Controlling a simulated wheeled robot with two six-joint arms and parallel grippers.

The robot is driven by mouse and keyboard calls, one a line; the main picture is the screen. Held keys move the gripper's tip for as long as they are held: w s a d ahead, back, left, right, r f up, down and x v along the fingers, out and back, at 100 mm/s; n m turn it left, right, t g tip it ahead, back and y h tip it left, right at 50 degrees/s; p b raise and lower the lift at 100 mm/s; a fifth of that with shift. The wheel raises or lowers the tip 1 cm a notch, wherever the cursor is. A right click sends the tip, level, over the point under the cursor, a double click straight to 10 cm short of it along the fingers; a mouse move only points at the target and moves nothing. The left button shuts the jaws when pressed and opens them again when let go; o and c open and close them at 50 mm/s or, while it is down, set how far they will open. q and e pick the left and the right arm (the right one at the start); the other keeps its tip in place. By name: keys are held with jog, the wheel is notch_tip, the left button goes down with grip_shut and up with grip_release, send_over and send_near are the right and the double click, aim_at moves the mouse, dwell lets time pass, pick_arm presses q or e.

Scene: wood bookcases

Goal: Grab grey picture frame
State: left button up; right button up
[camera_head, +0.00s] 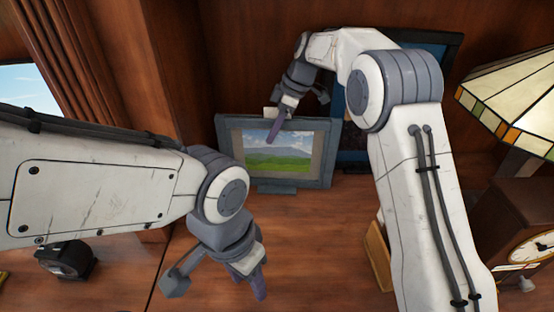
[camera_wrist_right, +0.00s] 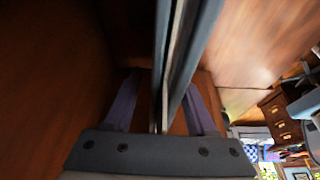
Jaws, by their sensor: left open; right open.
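The grey picture frame (camera_head: 323,160) stands upright on the wooden surface near the back panel. It holds a landscape picture of green grass and hills. My right gripper (camera_head: 292,118) is at its top edge, with one finger in front of the picture. In the right wrist view the frame (camera_wrist_right: 187,50) is seen edge-on and runs between the two spread fingers of my right gripper (camera_wrist_right: 160,95). Whether either finger touches it, I cannot tell. My left gripper (camera_head: 216,282) is open and empty, low over the wooden surface in front of the frame.
A larger dark blue-edged frame (camera_head: 440,44) stands behind at the right. A stained-glass lamp (camera_head: 515,95) and a wooden clock (camera_head: 515,225) are at the right. A small black object (camera_head: 66,260) lies lower left. The wooden surface (camera_head: 310,245) before the frame is clear.

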jog(key=shift+f, duration=0.15)
grip_shut()
dwell(1.2)
